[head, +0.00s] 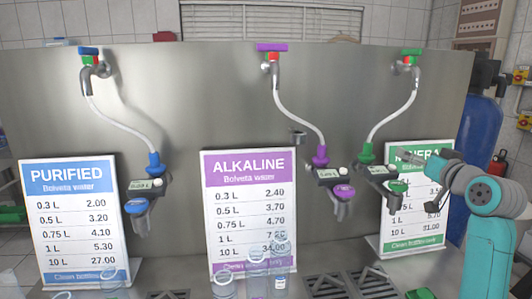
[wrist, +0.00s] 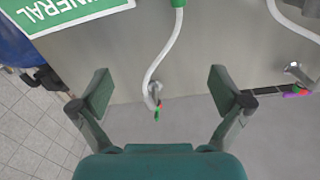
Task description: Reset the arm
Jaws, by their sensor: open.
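My teal arm reaches in from the right edge in the head view. My gripper (head: 418,180) is at its end, in front of the upper part of the mineral price sign (head: 404,246). In the wrist view my gripper (wrist: 161,92) has its two fingers spread wide apart with nothing between them. Beyond the fingers are the steel panel and a white hose (wrist: 165,52) leading to a small tap (wrist: 155,95). Part of the green mineral sign (wrist: 60,12) shows at the upper left of the wrist view.
The steel rack (head: 215,100) carries purified, alkaline and mineral taps with hoses and dispensers. The mineral dispenser (head: 385,175) is close left of my gripper. Clear bottles (head: 257,272) stand at the front middle. A blue tank (head: 478,135) stands at right.

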